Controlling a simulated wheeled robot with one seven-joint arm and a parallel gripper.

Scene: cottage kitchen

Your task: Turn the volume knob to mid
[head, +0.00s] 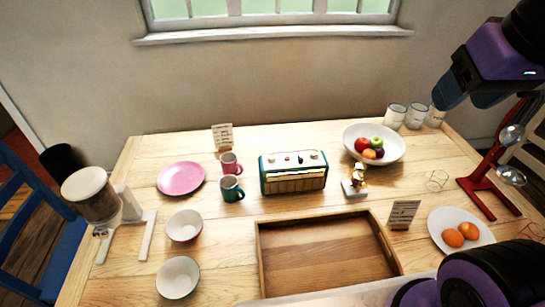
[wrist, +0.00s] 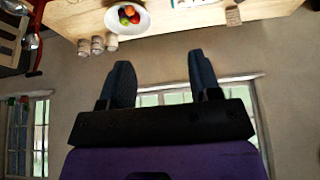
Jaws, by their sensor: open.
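The radio (head: 293,178) stands upright near the middle of the table, a green and cream box with a slatted front. Small knobs (head: 300,159) show along its top; they are too small to tell which is the volume knob or how it is set. My gripper (head: 472,97) is raised at the upper right of the head view, far from the radio. In the wrist view my gripper (wrist: 160,85) has its two dark fingers spread apart with nothing between them. Only a small part of the radio (wrist: 190,3) seems to show at the top edge there.
A pink mug (head: 230,164) and a green mug (head: 231,190) stand just left of the radio. A figurine (head: 355,182) and a fruit bowl (head: 398,153) are to its right. A wooden tray (head: 325,252) lies in front. A red stand (head: 481,182) is at the right.

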